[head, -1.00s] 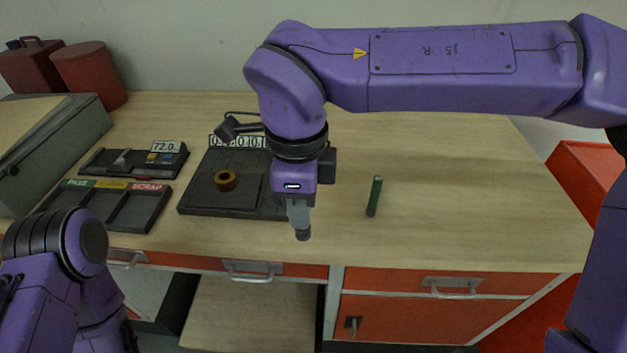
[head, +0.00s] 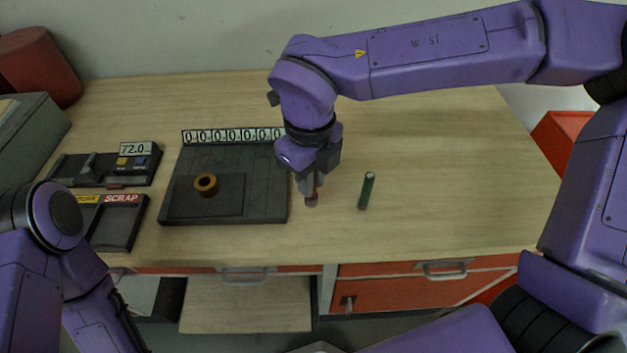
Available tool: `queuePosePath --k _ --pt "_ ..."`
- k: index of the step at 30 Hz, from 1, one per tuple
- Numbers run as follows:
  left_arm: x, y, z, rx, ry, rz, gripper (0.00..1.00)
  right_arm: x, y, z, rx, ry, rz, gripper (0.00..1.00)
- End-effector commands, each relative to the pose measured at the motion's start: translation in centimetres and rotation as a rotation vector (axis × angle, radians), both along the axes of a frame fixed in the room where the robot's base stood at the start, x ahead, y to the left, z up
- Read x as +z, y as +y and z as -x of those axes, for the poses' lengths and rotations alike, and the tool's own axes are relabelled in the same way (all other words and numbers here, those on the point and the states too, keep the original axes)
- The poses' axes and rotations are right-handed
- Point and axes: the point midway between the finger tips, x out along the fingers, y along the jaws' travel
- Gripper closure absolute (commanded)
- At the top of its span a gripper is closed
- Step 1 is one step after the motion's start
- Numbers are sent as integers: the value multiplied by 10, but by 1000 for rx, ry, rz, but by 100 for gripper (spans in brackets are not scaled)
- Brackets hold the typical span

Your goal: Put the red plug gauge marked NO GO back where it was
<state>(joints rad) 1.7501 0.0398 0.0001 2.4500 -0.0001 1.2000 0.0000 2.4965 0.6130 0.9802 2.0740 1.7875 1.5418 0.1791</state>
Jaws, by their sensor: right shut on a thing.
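My right gripper (head: 311,198) points down over the bench, just right of the dark slab. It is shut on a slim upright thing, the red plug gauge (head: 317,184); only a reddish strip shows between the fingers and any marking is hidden. I cannot tell whether its lower end touches the bench. A green plug gauge (head: 366,191) stands upright on the bench, a little to the right of the gripper and apart from it. My left arm is at the lower left; its gripper is out of view.
The dark slab (head: 270,205) carries a brass-coloured ring (head: 205,185), with a number strip (head: 232,135) behind. A sorting tray (head: 122,228) and a gauge with a 72.0 display (head: 136,149) stand at left. The bench top (head: 450,180) right of the green gauge is clear.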

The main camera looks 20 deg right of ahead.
Motion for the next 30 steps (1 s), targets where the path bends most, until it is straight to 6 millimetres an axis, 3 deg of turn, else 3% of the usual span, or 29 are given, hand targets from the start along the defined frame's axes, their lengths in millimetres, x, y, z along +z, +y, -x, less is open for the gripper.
queuePosePath --k 4,9,21,22,24,30 --pt "6 0 0 0 0 0 57 -15 -10 -9 -1 2 -1 100" --pt "6 0 0 0 0 0 57 -43 -8 -8 1 0 0 100" --pt "3 0 0 0 0 0 57 -49 -8 -9 0 -2 -1 100" --pt "4 0 0 0 0 0 57 -49 -8 -9 0 -2 -1 72" --pt "4 0 0 0 0 0 57 -48 -8 -8 0 -2 -1 57" --pt "4 0 0 0 0 0 57 -48 -8 -8 0 -2 -1 57"
